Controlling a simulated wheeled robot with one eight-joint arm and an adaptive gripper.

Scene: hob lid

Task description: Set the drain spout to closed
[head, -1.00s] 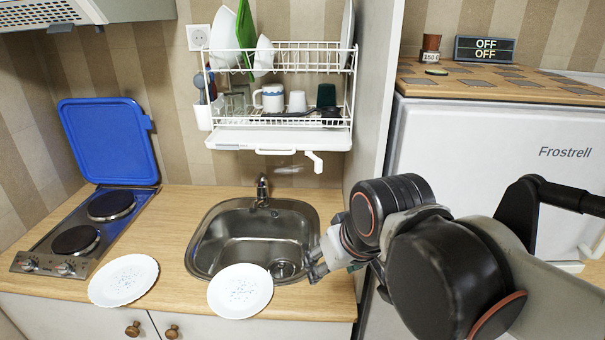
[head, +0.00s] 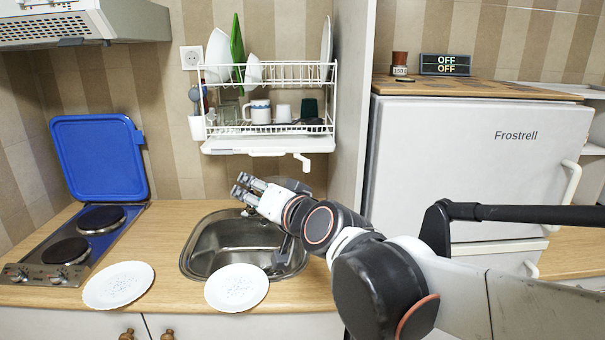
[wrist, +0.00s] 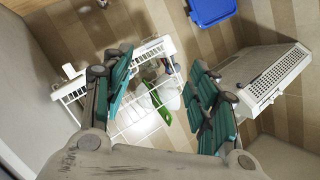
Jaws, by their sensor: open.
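The white drain spout (head: 303,161) hangs below the front edge of the drip tray (head: 230,148), near its right end. Its tip points down and slightly right. My gripper (head: 246,188) is open and empty above the back of the sink, lower than the tray and to the left of the spout, apart from it. In the wrist view my gripper (wrist: 158,82) shows its teal-padded fingers spread, with the rack between and beyond them. A small white piece at the upper left there may be the spout, but I cannot tell.
The dish rack (head: 268,72) holds plates, cups and a green board. The sink (head: 215,245) lies below. Two plates (head: 118,285) (head: 236,288) lie on the counter's front. The hob (head: 75,240) with its raised blue lid (head: 100,158) is left; the fridge (head: 475,160) is right.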

